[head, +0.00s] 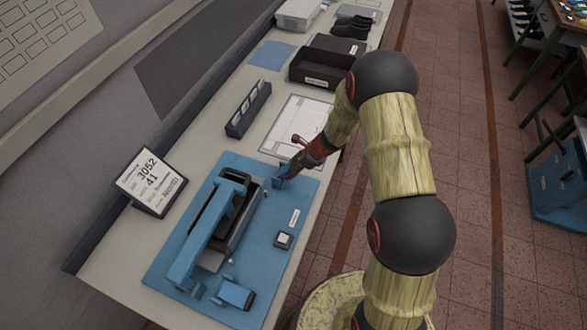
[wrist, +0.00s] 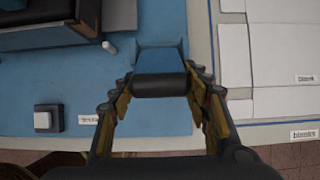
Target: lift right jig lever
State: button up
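The jig is a blue base plate (head: 273,218) on the bench, with a dark clamp body and a long blue beam (head: 212,232). The right jig lever (head: 281,184) is a blue arm at the plate's far end, partly hidden by my gripper (head: 293,167). In the wrist view the lever (wrist: 160,60) ends in a dark round grip bar (wrist: 160,85). My gripper (wrist: 160,92) has one finger on each side of this bar, and both fingertips appear to touch its ends. A second blue lever (head: 235,294) lies at the plate's near end.
A small square button box (head: 284,239) stands on the plate. A number sign (head: 150,183) stands to the left. A grey rack (head: 248,109), white sheet (head: 298,127) and dark tray (head: 322,69) lie farther along the bench. The bench edge runs beneath my arm.

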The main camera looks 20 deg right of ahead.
jog(key=o, duration=0.5)
jog(key=shift+r, duration=0.1)
jog(key=v, duration=1.1)
jog(key=shift+s+d+r, duration=0.1)
jog(key=shift+d+r, duration=0.1)
jog(key=shift+r, duration=0.1)
